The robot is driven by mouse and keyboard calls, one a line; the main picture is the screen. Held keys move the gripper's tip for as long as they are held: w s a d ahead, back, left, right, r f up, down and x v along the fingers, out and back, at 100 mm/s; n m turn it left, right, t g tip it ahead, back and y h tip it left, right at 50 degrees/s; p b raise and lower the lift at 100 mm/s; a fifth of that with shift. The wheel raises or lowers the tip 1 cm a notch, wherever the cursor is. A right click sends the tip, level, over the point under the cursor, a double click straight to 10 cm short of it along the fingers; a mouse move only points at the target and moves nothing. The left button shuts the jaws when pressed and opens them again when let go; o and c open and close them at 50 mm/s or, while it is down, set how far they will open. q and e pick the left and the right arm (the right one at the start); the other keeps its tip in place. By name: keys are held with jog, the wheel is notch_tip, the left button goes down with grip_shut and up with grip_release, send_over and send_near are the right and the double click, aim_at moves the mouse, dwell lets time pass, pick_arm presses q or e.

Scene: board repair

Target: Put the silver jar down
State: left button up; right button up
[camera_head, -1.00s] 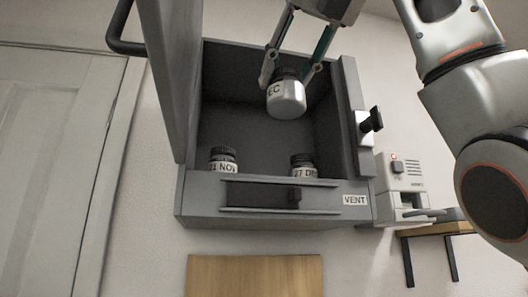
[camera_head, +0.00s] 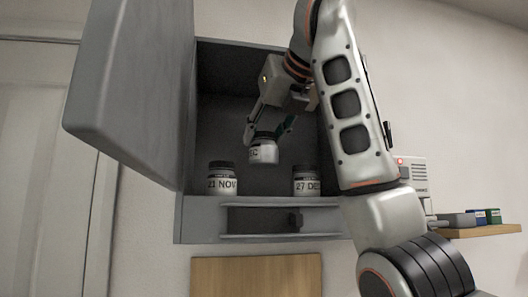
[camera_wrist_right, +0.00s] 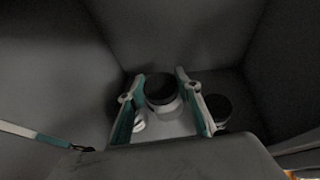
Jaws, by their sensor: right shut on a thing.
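The silver jar (camera_head: 263,152) has a dark lid and a label ending in "EC". My right gripper (camera_head: 268,128) is shut on it near the lid and holds it inside the grey wall cabinet (camera_head: 186,215), between and behind two other jars. In the right wrist view the silver jar (camera_wrist_right: 163,95) sits between the fingertips (camera_wrist_right: 160,92). In the head view its base seems to be above the cabinet floor, but I cannot tell the exact gap. My left gripper is not in view.
A jar marked "21 NOV" (camera_head: 222,180) stands at the cabinet's front left, and one marked "27 DEC" (camera_head: 306,181) at the front right. The grey door (camera_head: 125,85) hangs open to the left. A wooden shelf (camera_head: 485,231) is at right.

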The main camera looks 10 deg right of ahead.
aim_at(263, 167)
jog(key=shift+f, duration=0.8)
jog(key=shift+s+d+f, duration=0.1)
jog(key=shift+d+f, duration=0.05)
jog(key=shift+f, duration=0.15)
notch_tip(263, 167, down, 3)
jog(key=shift+f+b, duration=0.2)
jog(key=shift+b, duration=0.1)
jog(key=shift+w+f, duration=0.15)
jog(key=shift+w, duration=0.05)
jog(key=shift+f, duration=0.3)
jog(key=o, duration=1.1)
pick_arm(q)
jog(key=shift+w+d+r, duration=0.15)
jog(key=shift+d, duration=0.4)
pick_arm(e)
jog(key=shift+o, duration=0.5)
